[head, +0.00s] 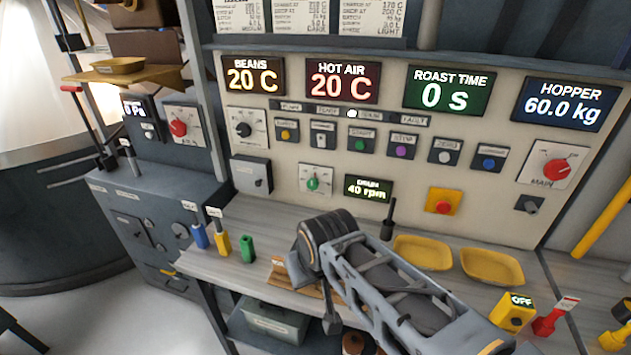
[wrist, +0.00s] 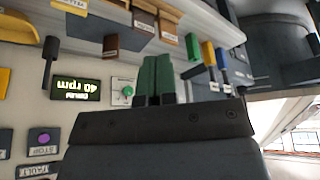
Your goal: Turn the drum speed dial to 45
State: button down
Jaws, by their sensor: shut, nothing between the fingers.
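The drum speed dial (head: 313,183) is a round green knob on a white plate, low on the cream panel. The drum display (head: 368,188) to its right reads 40 rpm. In the wrist view, which is upside down, the dial (wrist: 127,91) shows just left of my gripper (wrist: 156,82), and the display (wrist: 76,89) is further left. My gripper's two green fingers are shut together and empty, apart from the dial in the picture. In the head view my arm reaches over the counter; its fingers cannot be made out there.
A black upright handle (head: 388,220) and yellow trays (head: 422,252) stand at right. A red-on-yellow button (head: 443,203) is right of the display.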

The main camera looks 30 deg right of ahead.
aim_at(313, 183)
jog(key=u, duration=1.45)
jog(key=k, duration=0.7)
jog(key=z, duration=0.85)
jog(key=i, duration=0.5)
